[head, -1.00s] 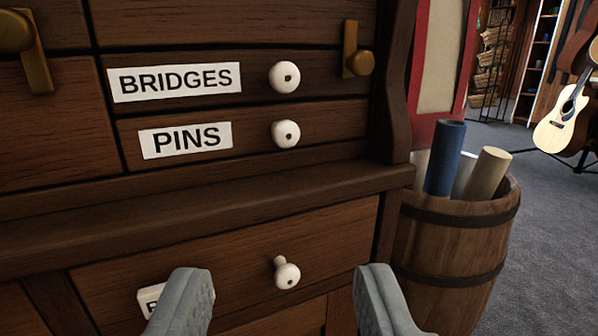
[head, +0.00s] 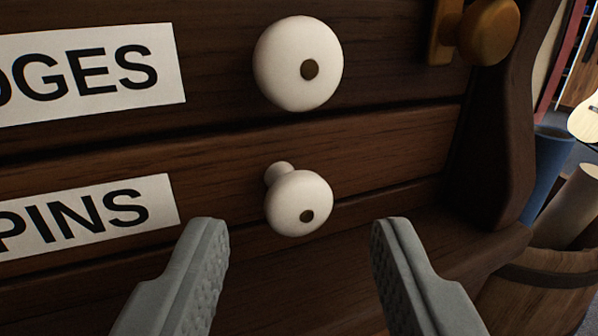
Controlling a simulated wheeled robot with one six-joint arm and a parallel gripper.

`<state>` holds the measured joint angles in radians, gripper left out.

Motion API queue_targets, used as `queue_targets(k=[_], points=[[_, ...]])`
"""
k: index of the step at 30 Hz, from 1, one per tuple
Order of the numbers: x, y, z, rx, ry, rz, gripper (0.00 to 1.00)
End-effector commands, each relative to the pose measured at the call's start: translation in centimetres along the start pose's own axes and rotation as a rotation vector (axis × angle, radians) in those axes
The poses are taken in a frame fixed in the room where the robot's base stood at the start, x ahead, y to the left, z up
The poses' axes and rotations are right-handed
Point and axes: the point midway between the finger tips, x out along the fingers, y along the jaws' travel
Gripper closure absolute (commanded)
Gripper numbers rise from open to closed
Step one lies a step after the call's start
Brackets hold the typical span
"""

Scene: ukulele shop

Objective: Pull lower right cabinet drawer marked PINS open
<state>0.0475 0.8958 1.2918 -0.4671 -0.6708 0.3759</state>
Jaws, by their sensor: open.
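The drawer marked PINS (head: 370,160) is a dark wooden drawer front with a white PINS label (head: 90,217) at the left. Its round white knob (head: 299,203) with a dark centre stands out from the wood on a short stem. The drawer looks closed. My gripper (head: 300,235) is open, with one grey finger to the left of the knob and one to the right. The fingertips are slightly below the knob in the picture and do not appear to touch it. Nothing is between them that they hold.
Above is another drawer with a larger-looking white knob (head: 298,63) and a partly cut-off label (head: 90,78). A brass fitting (head: 485,32) is at the upper right. A wooden side moulding (head: 500,130) borders the drawers. A barrel (head: 545,295) with rolls stands beyond at the right.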

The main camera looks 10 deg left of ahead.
Motion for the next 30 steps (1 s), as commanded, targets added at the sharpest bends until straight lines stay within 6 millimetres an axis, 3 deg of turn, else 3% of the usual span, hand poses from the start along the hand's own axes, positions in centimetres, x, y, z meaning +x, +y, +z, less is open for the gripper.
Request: queue_targets(k=[6,16,23,30], points=[[1.6,0.0,0.0,0.0,0.0,0.0,0.56],[1.8,0.0,-0.1,0.0,0.001,0.001,0.56],[1.8,0.0,0.0,0.0,0.0,0.001,1.0],[1.6,0.1,0.0,0.0,0.0,0.001,1.0]])
